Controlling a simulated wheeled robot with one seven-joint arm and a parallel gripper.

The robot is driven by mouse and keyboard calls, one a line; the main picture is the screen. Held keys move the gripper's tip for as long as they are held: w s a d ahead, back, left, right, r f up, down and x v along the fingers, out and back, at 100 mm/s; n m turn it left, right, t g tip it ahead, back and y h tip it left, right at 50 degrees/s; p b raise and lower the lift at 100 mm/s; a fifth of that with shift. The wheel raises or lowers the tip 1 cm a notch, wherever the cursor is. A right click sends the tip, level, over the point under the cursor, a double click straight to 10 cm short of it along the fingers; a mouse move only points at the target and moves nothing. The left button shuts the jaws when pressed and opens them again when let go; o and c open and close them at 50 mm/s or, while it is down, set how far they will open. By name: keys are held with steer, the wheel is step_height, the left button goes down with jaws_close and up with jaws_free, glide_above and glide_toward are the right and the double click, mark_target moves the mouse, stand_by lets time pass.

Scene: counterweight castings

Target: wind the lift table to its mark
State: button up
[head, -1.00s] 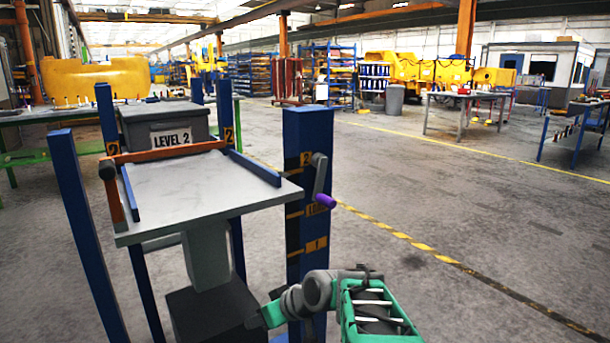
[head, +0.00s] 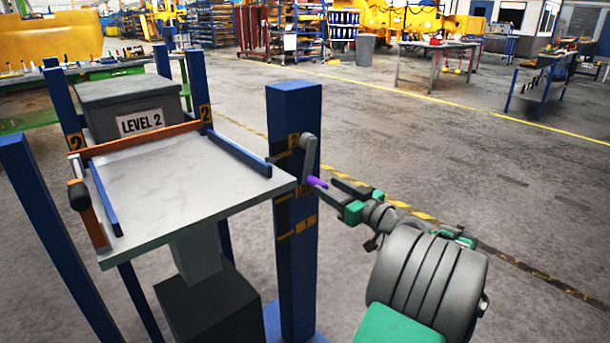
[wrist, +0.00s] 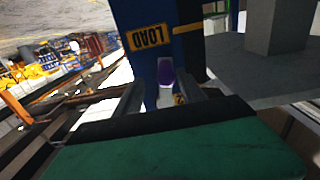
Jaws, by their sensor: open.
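The table's near right corner appears around the LOAD band's height; the exact match is unclear. My gripper (head: 336,194) is open at the handle's free end. In the wrist view, the handle (wrist: 165,73) shows between and just beyond the fingertips, with the upside-down LOAD label (wrist: 148,38) behind it.
A grey box (head: 140,100) labelled LEVEL 2 stands behind the table. The floor to the right is open, crossed by a yellow-black line (head: 540,285).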

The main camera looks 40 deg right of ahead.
mark_target(309, 177)
steer(key=w, duration=0.3)
steer(key=w+a, duration=0.1)
steer(key=w, duration=0.3)
steer(key=shift+a, duration=0.15)
steer(key=shift+w, duration=0.35)
jaws_close()
stand_by(0.7)
